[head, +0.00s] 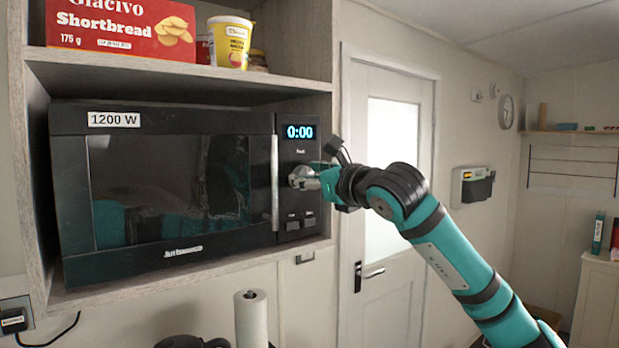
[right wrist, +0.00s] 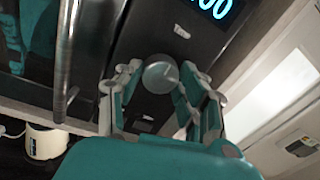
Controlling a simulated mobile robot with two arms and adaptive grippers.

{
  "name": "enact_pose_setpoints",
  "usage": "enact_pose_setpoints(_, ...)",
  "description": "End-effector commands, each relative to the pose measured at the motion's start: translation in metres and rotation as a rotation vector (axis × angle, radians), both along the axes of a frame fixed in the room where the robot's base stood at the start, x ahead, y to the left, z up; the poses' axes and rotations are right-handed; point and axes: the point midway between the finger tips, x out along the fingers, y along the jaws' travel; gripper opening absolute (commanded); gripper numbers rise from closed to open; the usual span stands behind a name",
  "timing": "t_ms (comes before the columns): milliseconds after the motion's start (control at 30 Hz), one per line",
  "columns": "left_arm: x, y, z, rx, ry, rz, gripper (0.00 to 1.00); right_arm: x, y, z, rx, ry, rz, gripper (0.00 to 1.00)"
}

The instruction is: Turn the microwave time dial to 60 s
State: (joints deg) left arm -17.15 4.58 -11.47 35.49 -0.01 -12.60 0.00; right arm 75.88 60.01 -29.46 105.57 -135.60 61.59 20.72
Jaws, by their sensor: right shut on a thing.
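The black microwave (head: 160,120) sits in a wooden shelf at the left of the head view, its door closed. Its display (head: 300,132) reads 0:00 in blue. Below it is the round silver time dial (right wrist: 160,75), which shows in the right wrist view between my fingertips. In the right wrist view the gripper (right wrist: 159,85) has one finger on each side of the dial. My left gripper is not in view.
The vertical door handle (head: 274,183) is just left of the dial. Two buttons (head: 300,221) are below it. A shortbread box (head: 120,27) and a yellow tub (head: 230,43) stand on the shelf above. A paper roll (head: 251,318) stands below.

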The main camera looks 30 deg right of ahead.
Motion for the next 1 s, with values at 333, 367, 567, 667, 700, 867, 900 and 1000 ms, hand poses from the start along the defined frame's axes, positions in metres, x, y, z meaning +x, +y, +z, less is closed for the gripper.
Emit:
enact_pose_setpoints(333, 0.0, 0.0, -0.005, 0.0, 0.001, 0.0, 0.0, 0.0, 0.0, -0.001, 0.03, 0.001, 0.0, 0.06)
enact_pose_setpoints(367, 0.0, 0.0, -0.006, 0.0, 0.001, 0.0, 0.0, 0.0, 0.0, -0.001, 0.04, 0.002, 0.001, 0.06)
enact_pose_setpoints(567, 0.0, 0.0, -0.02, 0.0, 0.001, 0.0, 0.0, 0.0, 0.001, -0.002, 0.148, 0.009, 0.001, 0.06)
enact_pose_setpoints(667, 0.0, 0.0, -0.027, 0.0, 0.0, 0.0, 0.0, 0.0, 0.001, -0.002, 0.229, 0.015, 0.001, 0.06)
enact_pose_setpoints(700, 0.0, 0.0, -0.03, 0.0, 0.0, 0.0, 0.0, 0.0, 0.001, -0.002, 0.263, 0.018, 0.002, 0.06)
enact_pose_setpoints(867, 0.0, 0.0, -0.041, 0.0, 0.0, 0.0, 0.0, 0.0, 0.0, -0.001, 0.414, 0.03, 0.001, 0.06)
enact_pose_setpoints(900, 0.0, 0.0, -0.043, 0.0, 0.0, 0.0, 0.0, 0.0, 0.0, -0.001, 0.452, 0.033, 0.002, 0.06)
enact_pose_setpoints(1000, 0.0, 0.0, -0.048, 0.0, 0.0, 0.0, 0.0, 0.0, 0.0, 0.0, 0.547, 0.04, 0.002, 0.06)
